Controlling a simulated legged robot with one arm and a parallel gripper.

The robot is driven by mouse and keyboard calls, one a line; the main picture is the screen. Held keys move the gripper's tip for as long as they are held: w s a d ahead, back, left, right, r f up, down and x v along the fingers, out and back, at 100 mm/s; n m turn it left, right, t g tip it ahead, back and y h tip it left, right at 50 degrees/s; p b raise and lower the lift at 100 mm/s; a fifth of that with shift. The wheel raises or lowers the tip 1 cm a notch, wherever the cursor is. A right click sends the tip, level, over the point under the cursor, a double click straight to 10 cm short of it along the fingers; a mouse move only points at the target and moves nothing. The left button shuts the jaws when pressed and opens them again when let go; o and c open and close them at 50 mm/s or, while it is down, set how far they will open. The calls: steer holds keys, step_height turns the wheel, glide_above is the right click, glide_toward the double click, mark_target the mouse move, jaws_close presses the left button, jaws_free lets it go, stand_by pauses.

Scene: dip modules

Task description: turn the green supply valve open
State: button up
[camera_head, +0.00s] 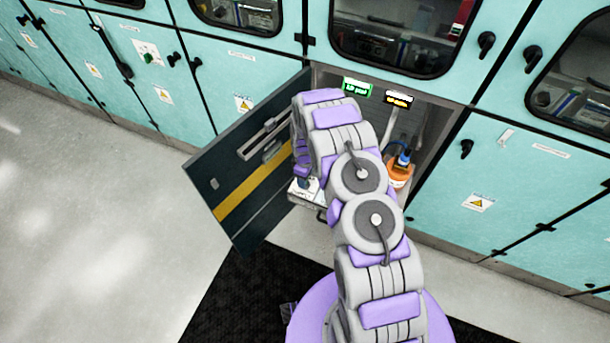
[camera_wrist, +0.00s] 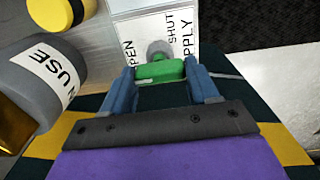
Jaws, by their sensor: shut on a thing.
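The green supply valve (camera_wrist: 160,72) shows in the wrist view as a green bar handle on a grey round stem. It stands by a white plate (camera_wrist: 147,28) marked with OPEN, SHUT and SUPPLY lettering. My gripper (camera_wrist: 160,78) has its two blue fingers on either side of the green handle and is shut on it. The handle lies roughly crosswise in the wrist picture. In the head view my arm hides the valve and most of the gripper.
The dark cabinet door (camera_head: 228,187) stands open left of my arm. An orange container (camera_head: 399,174) with a blue top sits inside the cabinet, under lit displays. In the wrist view a grey cylinder (camera_wrist: 40,75) with a "USE" label is close on the left, below a yellow-ended part (camera_wrist: 50,12).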

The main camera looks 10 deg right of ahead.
steer(key=shift+w+r, duration=0.1)
steer(key=shift+w, duration=0.05)
steer(key=o, duration=1.1)
steer(key=shift+c, duration=0.2)
step_height(320, 180, up, 17)
steer(key=p, duration=0.1)
steer(key=shift+r, duration=0.15)
stand_by(0.3)
